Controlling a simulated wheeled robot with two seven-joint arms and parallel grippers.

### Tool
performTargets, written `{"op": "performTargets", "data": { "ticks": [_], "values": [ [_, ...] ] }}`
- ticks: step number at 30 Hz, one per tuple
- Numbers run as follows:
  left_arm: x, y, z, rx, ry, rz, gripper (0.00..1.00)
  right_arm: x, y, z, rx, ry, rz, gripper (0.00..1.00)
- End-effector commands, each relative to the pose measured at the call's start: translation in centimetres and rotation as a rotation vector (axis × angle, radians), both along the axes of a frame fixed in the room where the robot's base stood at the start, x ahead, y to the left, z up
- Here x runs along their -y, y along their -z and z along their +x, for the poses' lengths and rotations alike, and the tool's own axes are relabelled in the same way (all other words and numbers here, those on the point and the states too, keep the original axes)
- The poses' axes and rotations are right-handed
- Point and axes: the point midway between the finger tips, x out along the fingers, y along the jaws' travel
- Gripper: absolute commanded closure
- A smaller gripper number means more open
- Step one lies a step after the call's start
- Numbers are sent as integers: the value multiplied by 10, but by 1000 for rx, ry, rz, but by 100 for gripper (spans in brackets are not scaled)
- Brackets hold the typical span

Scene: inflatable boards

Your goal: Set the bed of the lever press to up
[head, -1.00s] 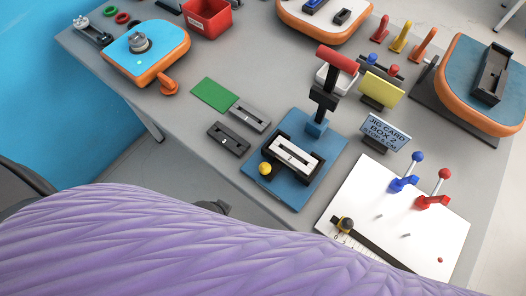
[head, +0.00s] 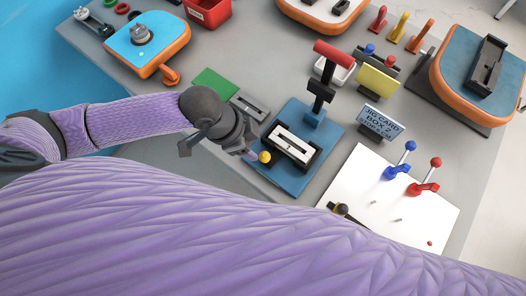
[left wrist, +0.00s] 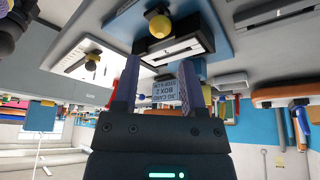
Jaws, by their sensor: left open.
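The lever press stands on a blue base plate (head: 328,142) in the middle of the table, with a dark column and a red handle (head: 334,56) on top. Its bed (head: 293,145) is a white slab in a black frame, with a yellow knob (head: 265,157) at the near left corner. The knob also shows in the left wrist view (left wrist: 160,26). My left gripper (head: 254,154) is right by the knob, partly over the plate's left edge. In the left wrist view its two fingers (left wrist: 160,65) are apart, with the knob beyond their tips and nothing held.
A jig card sign (head: 381,122) stands right of the press. A white board (head: 370,200) with blue and red levers lies nearer right. A green pad (head: 214,82) and a grey slotted block (head: 249,105) lie behind my left gripper.

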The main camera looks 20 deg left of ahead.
Motion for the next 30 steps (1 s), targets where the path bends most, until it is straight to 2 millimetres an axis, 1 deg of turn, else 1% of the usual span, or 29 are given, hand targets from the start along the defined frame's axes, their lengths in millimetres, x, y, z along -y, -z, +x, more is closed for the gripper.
{"op": "performTargets", "data": {
  "ticks": [1,3,6,9,12,19,20,21,23,24,27,30],
  "values": [
    [5,17,2,-3,-1,-1,46,0,9,-1,-2,0,1,41],
    [12,33,5,-2,-1,-3,46,0,15,-1,-3,0,0,41],
    [19,52,8,-2,0,-1,46,0,22,-2,-4,0,0,41],
    [23,64,10,0,-1,-1,46,0,27,-2,-5,-1,1,41],
    [26,69,11,0,0,-1,46,0,28,-2,-5,-1,1,41],
    [26,68,12,1,0,-1,46,0,27,-2,-5,-1,0,41],
    [26,68,12,1,0,-1,52,0,27,-2,-5,-1,0,41],
    [26,68,12,1,0,-1,61,0,27,-2,-5,-1,0,41],
    [26,68,12,1,0,-1,74,0,27,-2,-5,-2,0,41],
    [26,68,12,1,0,-1,82,0,27,-2,-5,-2,0,41],
    [26,68,12,1,0,-1,100,1,27,-2,-5,-2,-1,41],
    [26,68,12,1,0,-1,100,1,27,-2,-5,-2,-1,41]
  ]
}}
